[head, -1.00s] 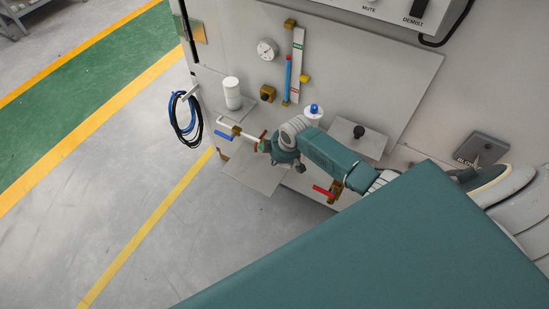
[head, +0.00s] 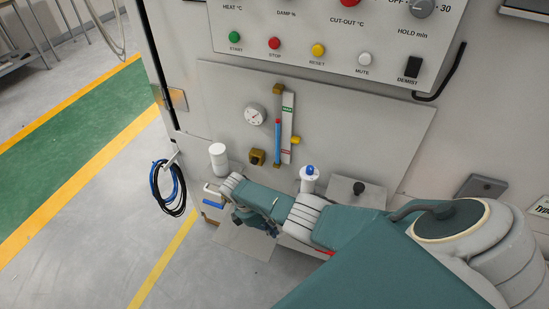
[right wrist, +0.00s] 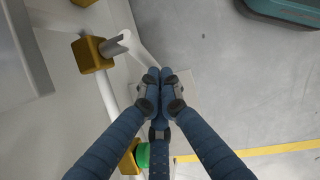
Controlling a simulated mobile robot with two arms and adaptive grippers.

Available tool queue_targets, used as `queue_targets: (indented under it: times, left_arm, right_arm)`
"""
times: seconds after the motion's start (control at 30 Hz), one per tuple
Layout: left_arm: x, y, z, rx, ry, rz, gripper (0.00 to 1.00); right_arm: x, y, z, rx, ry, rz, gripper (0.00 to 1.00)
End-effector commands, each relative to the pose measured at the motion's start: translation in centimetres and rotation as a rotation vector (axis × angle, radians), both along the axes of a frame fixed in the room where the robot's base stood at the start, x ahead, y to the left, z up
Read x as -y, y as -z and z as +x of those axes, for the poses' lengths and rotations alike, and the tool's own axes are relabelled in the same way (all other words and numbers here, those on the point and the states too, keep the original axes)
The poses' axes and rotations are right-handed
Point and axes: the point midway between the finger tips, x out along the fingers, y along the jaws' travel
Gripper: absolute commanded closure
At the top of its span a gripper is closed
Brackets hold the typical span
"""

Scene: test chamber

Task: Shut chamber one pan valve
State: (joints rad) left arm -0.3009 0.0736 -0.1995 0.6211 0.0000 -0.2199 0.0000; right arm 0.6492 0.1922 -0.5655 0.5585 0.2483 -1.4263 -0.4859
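In the head view, a valve lever with a blue grip (head: 212,204) sits under a white pipe end (head: 213,189), just left of my right wrist. A red lever (head: 322,252) shows only partly behind my right arm. No label shows which one is the pan valve. In the right wrist view, my right gripper (right wrist: 165,82) has its fingertips together, with nothing clear between them. A brass block with a grey stub (right wrist: 92,54) is to its upper left. A green ring (right wrist: 143,155) beside brass is below left, partly hidden by a finger. My left gripper is out of view.
The chamber panel carries a gauge (head: 255,116), a flow tube (head: 278,135) and a brass knob (head: 257,157). A white cylinder (head: 218,158) and a blue-topped bottle (head: 308,180) stand near my arm. Coiled hoses (head: 168,188) hang at the left corner.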

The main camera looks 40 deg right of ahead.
Motion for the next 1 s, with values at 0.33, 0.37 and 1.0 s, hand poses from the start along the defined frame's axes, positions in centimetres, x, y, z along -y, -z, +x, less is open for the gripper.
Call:
queue_targets:
  times: [0.33,0.37,1.0]
  left_arm:
    - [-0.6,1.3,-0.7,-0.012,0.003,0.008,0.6]
    - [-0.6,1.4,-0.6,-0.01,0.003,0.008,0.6]
    - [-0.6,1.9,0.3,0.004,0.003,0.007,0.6]
  right_arm:
    - [0.2,0.8,-0.5,-0.037,0.001,-0.021,1.0]
    - [0.2,0.9,-0.5,-0.036,0.001,-0.021,1.0]
    - [0.6,2.0,-1.3,-0.035,0.001,-0.019,1.0]
